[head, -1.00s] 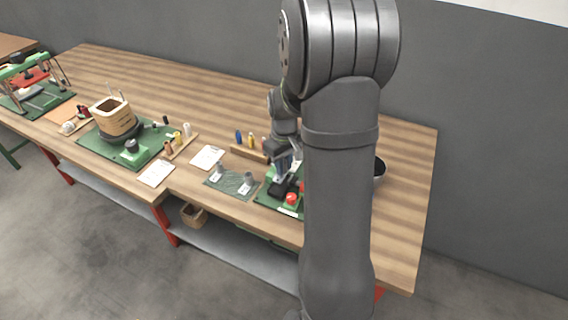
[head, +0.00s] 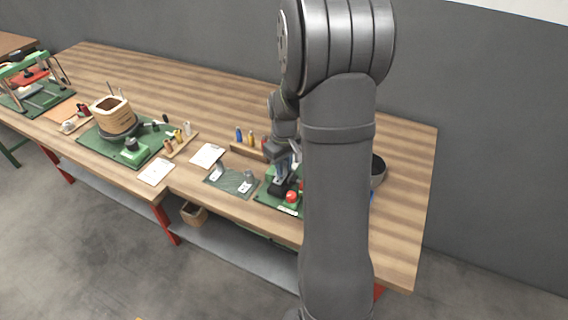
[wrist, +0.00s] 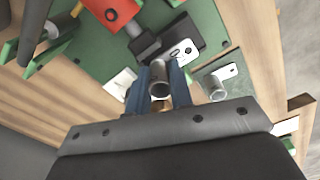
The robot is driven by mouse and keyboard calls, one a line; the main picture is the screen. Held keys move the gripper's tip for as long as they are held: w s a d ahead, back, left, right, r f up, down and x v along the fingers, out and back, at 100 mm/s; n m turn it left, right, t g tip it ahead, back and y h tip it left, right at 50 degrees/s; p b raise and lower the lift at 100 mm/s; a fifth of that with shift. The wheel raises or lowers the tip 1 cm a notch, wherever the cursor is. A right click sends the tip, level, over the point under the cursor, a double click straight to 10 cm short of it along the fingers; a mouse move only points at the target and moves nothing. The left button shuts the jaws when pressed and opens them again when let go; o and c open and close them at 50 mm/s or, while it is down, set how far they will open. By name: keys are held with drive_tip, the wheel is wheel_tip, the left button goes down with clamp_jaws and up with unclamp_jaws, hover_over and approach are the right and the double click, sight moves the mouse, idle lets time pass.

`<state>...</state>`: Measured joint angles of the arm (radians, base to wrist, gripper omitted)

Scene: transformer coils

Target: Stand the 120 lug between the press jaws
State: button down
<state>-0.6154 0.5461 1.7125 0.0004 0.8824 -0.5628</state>
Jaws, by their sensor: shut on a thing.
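My gripper (wrist: 158,74) has its blue fingers shut on a grey metal lug (wrist: 159,89), whose round barrel shows between them in the wrist view. I cannot read its size. The gripper with the lug is over the press (wrist: 150,42), close to its dark blocks. A pale plate with holes (wrist: 182,52) lies just beyond the fingers; I cannot tell whether it is this lug's palm. In the head view my gripper (head: 282,168) is at the press (head: 285,187), partly behind my arm. Whether the lug touches the jaws is hidden.
A rack with coloured handles (head: 250,149) stands behind. A dark round bowl (head: 378,168) stands right of my arm.

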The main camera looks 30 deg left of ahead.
drive_tip(key=shift+f, duration=0.35)
idle(0.3)
drive_tip(key=shift+f, duration=0.4)
drive_tip(key=shift+f, duration=0.25)
drive_tip(key=c, duration=1.2)
unclamp_jaws()
drive_tip(key=shift+c, duration=1)
drive_tip(key=shift+o, duration=0.5)
drive_tip(key=shift+w+r, duration=0.2)
drive_tip(key=shift+r, duration=0.45)
drive_tip(key=shift+o, duration=1)
drive_tip(key=shift+r, duration=0.75)
drive_tip(key=shift+s+r, duration=0.2)
drive_tip(key=shift+r, duration=0.9)
